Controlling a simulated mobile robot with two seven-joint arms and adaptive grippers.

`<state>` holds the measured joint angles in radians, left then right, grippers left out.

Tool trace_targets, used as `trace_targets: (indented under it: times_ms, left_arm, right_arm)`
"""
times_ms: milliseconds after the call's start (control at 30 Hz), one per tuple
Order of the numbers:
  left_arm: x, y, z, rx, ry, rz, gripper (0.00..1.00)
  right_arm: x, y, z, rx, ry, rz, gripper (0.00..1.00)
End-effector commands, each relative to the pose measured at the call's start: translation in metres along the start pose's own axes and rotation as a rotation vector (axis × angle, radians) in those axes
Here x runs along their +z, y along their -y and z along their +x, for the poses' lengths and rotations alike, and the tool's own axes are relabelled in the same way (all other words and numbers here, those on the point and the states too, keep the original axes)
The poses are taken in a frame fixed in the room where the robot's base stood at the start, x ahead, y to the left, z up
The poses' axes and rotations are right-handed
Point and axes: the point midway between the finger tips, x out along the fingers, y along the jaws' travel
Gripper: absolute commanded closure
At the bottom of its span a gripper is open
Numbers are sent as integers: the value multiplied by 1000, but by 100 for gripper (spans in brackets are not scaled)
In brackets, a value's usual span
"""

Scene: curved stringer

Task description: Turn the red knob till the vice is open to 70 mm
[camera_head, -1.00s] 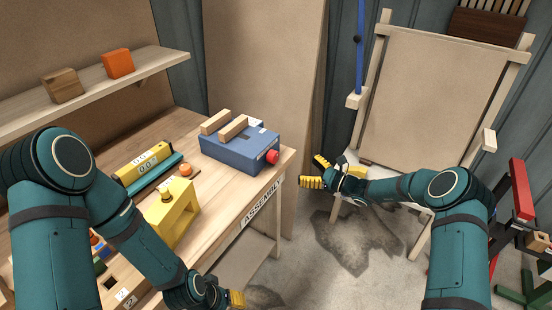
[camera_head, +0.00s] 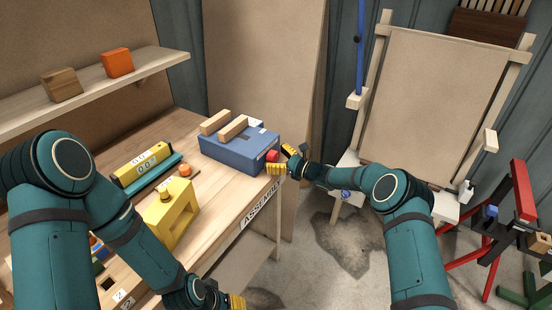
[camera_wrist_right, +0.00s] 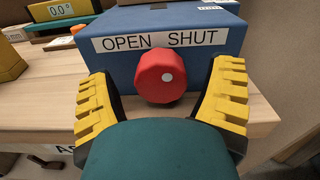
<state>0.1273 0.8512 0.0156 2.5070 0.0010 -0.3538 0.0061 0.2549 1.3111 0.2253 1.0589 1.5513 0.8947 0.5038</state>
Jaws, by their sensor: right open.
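The blue vice (camera_head: 236,151) stands at the right end of the workbench, with two light wooden jaw blocks (camera_head: 233,127) on top. A gap shows between the blocks. Its red knob (camera_head: 272,156) is on the right-hand face; in the right wrist view the knob (camera_wrist_right: 160,76) has a white dot on its right side, under the words OPEN and SHUT. My right gripper (camera_head: 283,159) is open, its yellow fingers on either side of the knob, apparently not touching it. My left gripper (camera_head: 237,301) is low in front of the bench, only partly visible.
A yellow block frame (camera_head: 172,213), a yellow level-like tool (camera_head: 143,164) and an orange ball (camera_head: 186,170) are on the workbench (camera_head: 215,205). A shelf (camera_head: 100,91) holds two blocks. An easel-like board (camera_head: 430,100) stands to the right.

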Motion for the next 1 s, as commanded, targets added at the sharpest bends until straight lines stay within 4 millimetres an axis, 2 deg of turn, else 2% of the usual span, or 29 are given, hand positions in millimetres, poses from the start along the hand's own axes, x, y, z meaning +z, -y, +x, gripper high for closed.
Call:
trace_targets:
  times_ms: [100, 133, 267, 300, 667, 1000]
  left_arm:
    - [0, 0, 0, 0, 0, 0, 53]
    - [0, 0, 0, 0, 0, 0, 53]
    - [0, 0, 0, 0, 0, 0, 53]
    - [0, 0, 0, 0, 0, 0, 53]
    - [2, 2, 6, 0, 4, 1, 53]
    - [4, 13, 34, 1, 5, 5, 53]
  right_arm:
    - [0, 0, 0, 0, 0, 0, 19]
    - [0, 0, 0, 0, 0, 0, 26]
    - [0, 0, 0, 0, 0, -1, 71]
    - [0, 0, 0, 0, 0, -1, 85]
    - [-1, 0, 0, 0, 1, -44, 87]
    - [-4, -1, -1, -1, 2, -261, 87]
